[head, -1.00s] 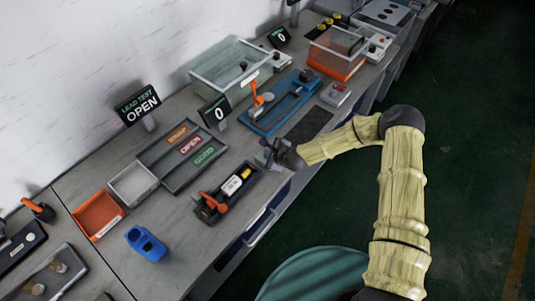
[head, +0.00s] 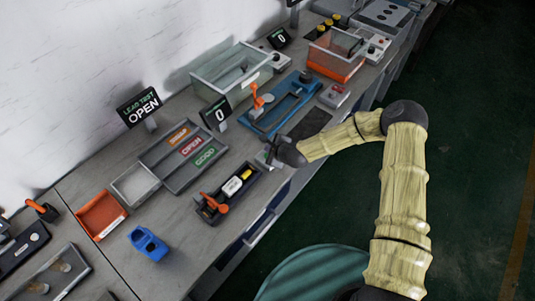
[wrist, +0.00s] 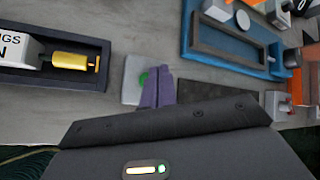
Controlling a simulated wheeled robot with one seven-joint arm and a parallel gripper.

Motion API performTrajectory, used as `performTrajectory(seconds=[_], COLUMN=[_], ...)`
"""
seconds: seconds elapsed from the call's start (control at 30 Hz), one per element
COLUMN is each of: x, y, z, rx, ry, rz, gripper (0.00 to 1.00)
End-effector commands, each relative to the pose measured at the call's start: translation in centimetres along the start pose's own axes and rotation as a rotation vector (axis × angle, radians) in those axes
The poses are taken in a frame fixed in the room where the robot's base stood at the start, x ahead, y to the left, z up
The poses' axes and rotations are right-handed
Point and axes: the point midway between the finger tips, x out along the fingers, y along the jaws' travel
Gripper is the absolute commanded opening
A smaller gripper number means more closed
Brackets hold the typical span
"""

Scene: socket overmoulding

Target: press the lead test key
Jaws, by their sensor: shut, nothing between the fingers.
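The lead test key appears as a round green button (wrist: 143,79) on a small pale grey box (wrist: 131,88) in the wrist view. My gripper (wrist: 153,80) is shut and empty, its purple-grey fingers over the box's right part, partly covering the button. I cannot tell whether the fingertips touch the button. In the head view my gripper (head: 272,154) is low over the bench, just right of the black test fixture, and hides most of the key. The lead test display (head: 139,107) reads OPEN.
The black fixture (head: 255,184) holds a white block, a yellow part and an orange lever. A sorting tray (head: 168,166) with SWAP, OPEN and GOOD lanes lies to its left. A dark mat (head: 308,123) and a blue fixture (head: 262,125) lie beyond my gripper.

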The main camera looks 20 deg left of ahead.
Motion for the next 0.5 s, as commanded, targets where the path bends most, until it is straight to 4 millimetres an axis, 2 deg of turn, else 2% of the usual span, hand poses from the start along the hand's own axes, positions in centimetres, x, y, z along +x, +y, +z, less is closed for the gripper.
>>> performTrajectory(seconds=[0.3,0.5], x=[-2.0,-2.7], y=[-1.6,-2.0], z=[1.5,1.9], rx=[-0.001,0.0], ry=[-0.001,0.0], rz=[-0.001,0.0], gripper=[0.0,0.0])
